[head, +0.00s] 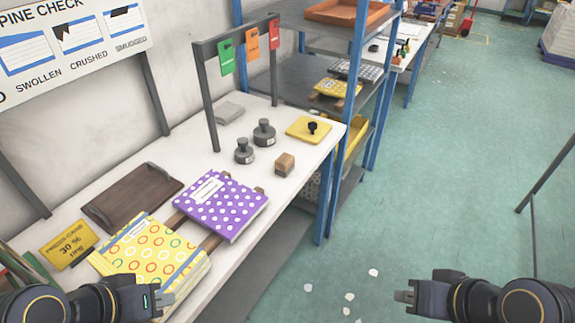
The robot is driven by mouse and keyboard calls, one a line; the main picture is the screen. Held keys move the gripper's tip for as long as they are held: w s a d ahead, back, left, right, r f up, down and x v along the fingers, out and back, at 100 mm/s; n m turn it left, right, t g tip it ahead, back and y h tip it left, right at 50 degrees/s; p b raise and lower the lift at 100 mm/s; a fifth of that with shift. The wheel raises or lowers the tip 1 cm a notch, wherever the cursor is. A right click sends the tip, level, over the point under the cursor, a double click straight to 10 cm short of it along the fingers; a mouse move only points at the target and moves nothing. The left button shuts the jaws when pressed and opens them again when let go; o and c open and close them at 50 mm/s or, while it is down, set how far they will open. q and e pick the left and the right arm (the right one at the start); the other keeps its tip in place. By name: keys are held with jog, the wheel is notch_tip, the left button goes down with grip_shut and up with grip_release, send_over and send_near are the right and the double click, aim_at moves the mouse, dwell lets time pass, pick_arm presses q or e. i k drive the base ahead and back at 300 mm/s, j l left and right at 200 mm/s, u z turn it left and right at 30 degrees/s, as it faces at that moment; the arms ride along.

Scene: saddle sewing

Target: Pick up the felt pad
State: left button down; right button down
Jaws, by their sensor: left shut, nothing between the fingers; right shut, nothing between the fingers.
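A small grey flat pad (229,112), which looks like the felt pad, lies on the white table near the wall, beside a dark frame's post. Its top is uncovered. My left gripper (168,299) is shut and empty at the bottom left, beside the yellow patterned book and far from the pad. My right gripper (402,297) is shut and empty at the bottom right, over the green floor, well away from the table.
A blue-posted shelf (354,70) stands beyond.

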aim_at(285, 164)
jog(key=u, duration=2.35)
jog(key=z, duration=2.35)
jog(key=u, duration=0.5)
jog(key=i+l+u, duration=0.15)
jog(key=l+u, duration=0.2)
jog(key=i+l+u, duration=0.1)
jog(key=l+u, duration=0.25)
jog(key=i+l+u, duration=0.1)
jog(key=l+u, duration=0.15)
jog(key=u, duration=0.15)
jog(key=l+u, duration=0.45)
jog(key=l, duration=2.25)
jog(key=k, duration=0.05)
